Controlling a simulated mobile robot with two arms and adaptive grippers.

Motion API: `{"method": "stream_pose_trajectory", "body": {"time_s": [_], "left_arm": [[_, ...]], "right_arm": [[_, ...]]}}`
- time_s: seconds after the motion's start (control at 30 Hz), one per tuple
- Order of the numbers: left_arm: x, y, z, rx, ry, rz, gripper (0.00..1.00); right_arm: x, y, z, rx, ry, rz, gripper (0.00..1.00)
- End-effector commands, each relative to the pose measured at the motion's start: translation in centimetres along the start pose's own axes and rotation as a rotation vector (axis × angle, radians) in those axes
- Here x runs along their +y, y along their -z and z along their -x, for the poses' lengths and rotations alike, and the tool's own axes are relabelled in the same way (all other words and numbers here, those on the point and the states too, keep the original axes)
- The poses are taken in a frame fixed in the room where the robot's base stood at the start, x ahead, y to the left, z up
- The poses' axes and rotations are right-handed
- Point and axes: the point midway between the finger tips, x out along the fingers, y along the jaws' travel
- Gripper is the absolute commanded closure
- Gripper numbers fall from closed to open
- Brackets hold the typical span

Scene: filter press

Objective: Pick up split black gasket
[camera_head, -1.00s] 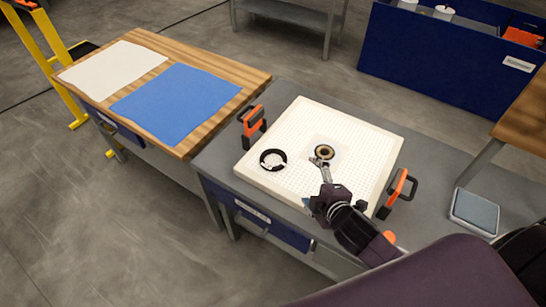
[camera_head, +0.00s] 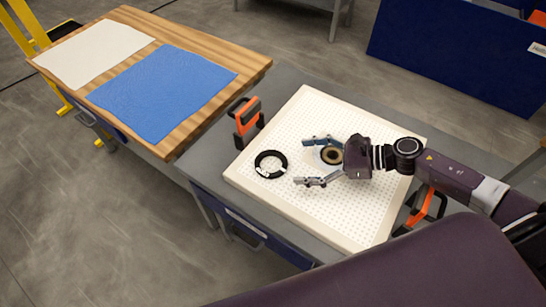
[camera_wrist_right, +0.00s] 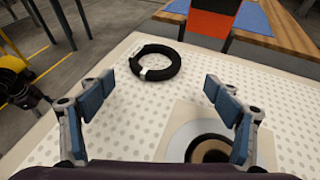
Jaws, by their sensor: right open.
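The split black gasket (camera_head: 270,154) lies flat on the white perforated board (camera_head: 350,212). A pale gap or mark shows on its lower left side. In the right wrist view the gasket (camera_wrist_right: 172,69) lies ahead of the fingers, near the board's far edge, with a pale patch at its left. My right gripper (camera_head: 305,161) is open and empty above the board. Its fingers point left toward the gasket, one finger to each side of its line, and stop short of it. My left gripper is not in view.
A brown and black ring (camera_head: 331,155) on a pale disc lies under my right gripper. Orange-handled clamps (camera_head: 247,117) stand at the board's left and right edges (camera_head: 425,207). A wooden table with a blue sheet (camera_head: 163,92) and a white sheet (camera_head: 92,54) is at left.

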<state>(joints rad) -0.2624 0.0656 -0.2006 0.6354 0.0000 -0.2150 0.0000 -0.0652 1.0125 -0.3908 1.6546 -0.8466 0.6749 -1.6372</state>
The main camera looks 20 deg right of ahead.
Motion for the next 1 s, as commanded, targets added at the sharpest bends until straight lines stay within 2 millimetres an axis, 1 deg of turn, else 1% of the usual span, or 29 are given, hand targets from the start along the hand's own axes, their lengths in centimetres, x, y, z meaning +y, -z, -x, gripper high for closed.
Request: {"method": "stream_pose_trajectory", "body": {"time_s": [0.07,0.2,0.3,0.37,0.43,0.5,0.6,0.7,0.87,1.0], "left_arm": [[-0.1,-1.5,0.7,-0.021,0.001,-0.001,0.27],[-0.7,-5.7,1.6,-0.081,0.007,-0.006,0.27],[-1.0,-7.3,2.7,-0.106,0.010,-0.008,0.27],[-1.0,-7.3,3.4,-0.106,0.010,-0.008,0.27],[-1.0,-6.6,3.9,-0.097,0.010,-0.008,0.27],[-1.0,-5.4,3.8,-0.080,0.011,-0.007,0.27],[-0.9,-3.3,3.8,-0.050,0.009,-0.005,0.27],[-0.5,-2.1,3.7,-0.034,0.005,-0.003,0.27],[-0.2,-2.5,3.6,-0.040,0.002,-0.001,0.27],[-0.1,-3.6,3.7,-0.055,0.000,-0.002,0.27]], "right_arm": [[0.0,-0.5,-0.8,-0.005,0.001,-0.003,0.17],[0.0,-0.6,-2.2,-0.005,0.002,-0.004,0.17],[0.1,-0.9,-3.3,-0.007,0.002,-0.005,0.17],[0.1,-1.1,-4.2,-0.007,0.002,-0.006,0.17],[0.2,-1.2,-5.2,-0.007,0.001,-0.006,0.17],[0.1,-0.9,-6.2,-0.006,0.002,-0.005,0.17],[0.1,-0.7,-7.0,-0.005,0.003,-0.006,0.17],[0.2,-0.6,-7.2,-0.004,0.002,-0.005,0.17],[0.2,-0.6,-7.2,-0.004,0.002,-0.006,0.17],[0.2,-0.6,-7.2,-0.004,0.002,-0.006,0.32]]}}
